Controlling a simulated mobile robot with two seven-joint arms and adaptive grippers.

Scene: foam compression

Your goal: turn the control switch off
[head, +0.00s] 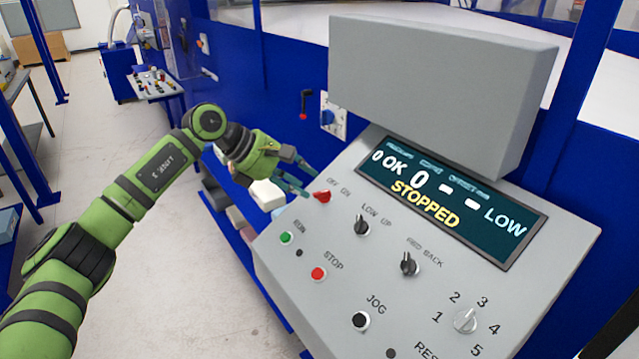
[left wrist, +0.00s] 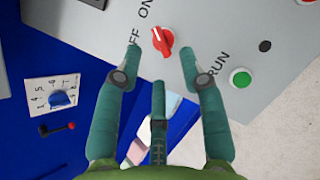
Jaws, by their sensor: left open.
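The control switch is a red rotary knob (head: 322,197) on the upper left of the grey sloped panel (head: 400,325), below the labels OFF and ON. In the left wrist view the red knob (left wrist: 163,41) lies just beyond the fingertips, between the two outer fingers. Its handle is slanted there, and I cannot tell for sure which label it points at. My left gripper (head: 303,180) is open and empty, with its green fingers just above and left of the knob. It also shows in the left wrist view (left wrist: 160,58), fingers spread. No contact is clear. My right gripper is not in view.
The display (head: 450,203) reads STOPPED. Near the knob are a green RUN button (head: 286,238), a red STOP button (head: 317,273) and a black LOW/UP selector (head: 362,226). A grey box (head: 440,95) rises behind the panel. Open floor (head: 170,270) lies to the left.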

